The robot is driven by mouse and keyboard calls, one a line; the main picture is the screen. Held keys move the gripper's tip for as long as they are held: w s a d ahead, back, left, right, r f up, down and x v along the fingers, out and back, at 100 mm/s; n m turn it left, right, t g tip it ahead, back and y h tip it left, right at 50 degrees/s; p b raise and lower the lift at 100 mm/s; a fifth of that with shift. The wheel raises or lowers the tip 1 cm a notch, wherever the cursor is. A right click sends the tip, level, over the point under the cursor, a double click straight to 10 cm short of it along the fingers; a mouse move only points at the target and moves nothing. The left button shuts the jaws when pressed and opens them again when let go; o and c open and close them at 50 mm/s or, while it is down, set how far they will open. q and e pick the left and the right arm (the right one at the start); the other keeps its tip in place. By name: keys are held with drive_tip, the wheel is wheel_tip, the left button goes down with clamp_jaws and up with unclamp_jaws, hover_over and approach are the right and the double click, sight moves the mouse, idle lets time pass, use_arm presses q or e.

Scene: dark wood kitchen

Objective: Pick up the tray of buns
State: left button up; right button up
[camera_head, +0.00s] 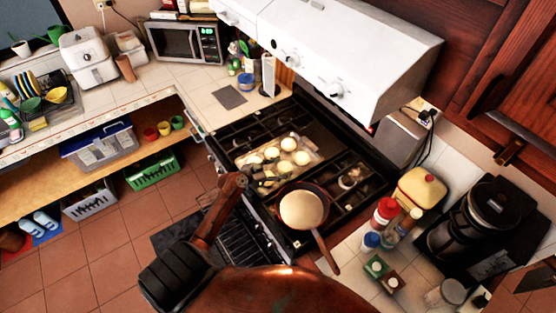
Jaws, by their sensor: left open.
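The tray (314,159) lies on the black stove top, left of the frying pan. Several pale round buns (289,145) sit on it. My left arm comes up from the lower left, and my left gripper (266,177) is at the tray's near left side. Its jaws are open and dark against the stove, and they partly cover the near edge of the tray. I cannot tell whether they touch the tray. My right gripper is not in view.
The frying pan (301,209) stands close to the tray, with its handle pointing toward me. The white hood (345,60) hangs above the stove's back. Bottles (385,212) and a coffee maker (480,225) stand on the right counter.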

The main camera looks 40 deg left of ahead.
use_arm(q)
drive_tip(key=shift+w+f, duration=0.15)
drive_tip(key=shift+w, duration=0.15)
drive_tip(key=shift+c, duration=0.2)
clamp_jaws()
idle(0.5)
